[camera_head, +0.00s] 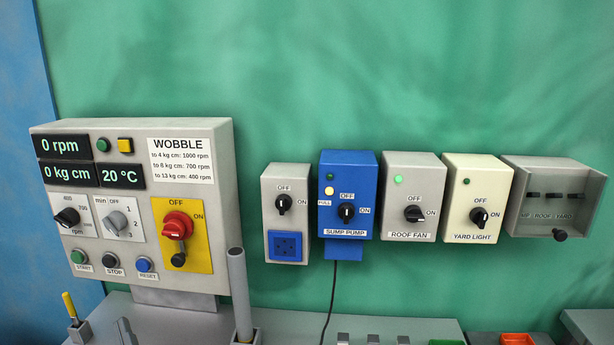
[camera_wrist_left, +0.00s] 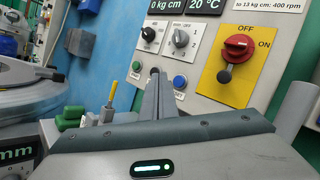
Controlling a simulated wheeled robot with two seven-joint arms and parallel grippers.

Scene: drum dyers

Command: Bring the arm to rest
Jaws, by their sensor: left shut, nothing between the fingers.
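My left gripper (camera_head: 124,325) shows only as two slim grey fingertips at the bottom left of the head view. It is in front of the lower part of the control panel (camera_head: 140,283). In the left wrist view the fingers (camera_wrist_left: 158,85) lie together, shut with nothing between them. They point toward the panel's lower buttons and partly cover that row. No contact with the panel can be made out. The rest of the left arm is out of the head view, and my right gripper is not in view.
A yellow-handled tool (camera_head: 69,305) stands left of the fingers, and a grey post (camera_head: 239,290) stands to their right. The panel carries a red switch (camera_head: 177,225) on a yellow plate. Several switch boxes, including the blue sump pump box (camera_head: 348,185), line the green wall.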

